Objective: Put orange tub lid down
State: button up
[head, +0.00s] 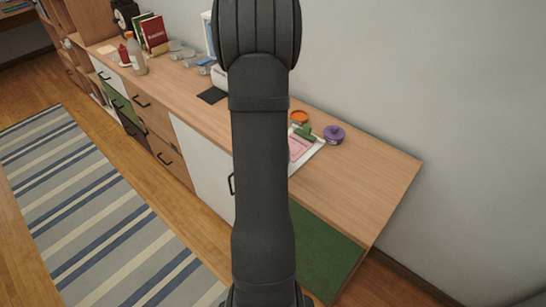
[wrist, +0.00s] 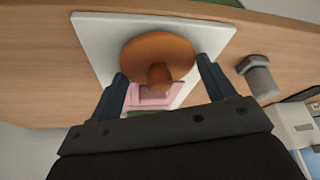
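The orange tub lid (wrist: 150,50) is a round lid with a knob, seen large in the wrist view. My gripper (wrist: 161,66) has one finger at each side of the lid's rim and is shut on it. The lid is over the white board (wrist: 92,32) and covers part of a pink item (wrist: 150,101); the gap beneath it cannot be judged. In the head view my arm hides the gripper and lid. An orange tub (head: 299,117) with a ring-like top stands at the back of the counter there.
A purple tub (head: 334,133) and a green item (head: 303,131) are near the board. A grey faceted object (wrist: 259,77) and a white box (wrist: 295,123) lie right of the gripper. The counter's right end (head: 371,175) is clear.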

jog(key=o, duration=0.3)
jog(key=shift+r, duration=0.15)
jog(key=v, duration=1.2)
jog(key=x, duration=1.2)
dwell(0.4)
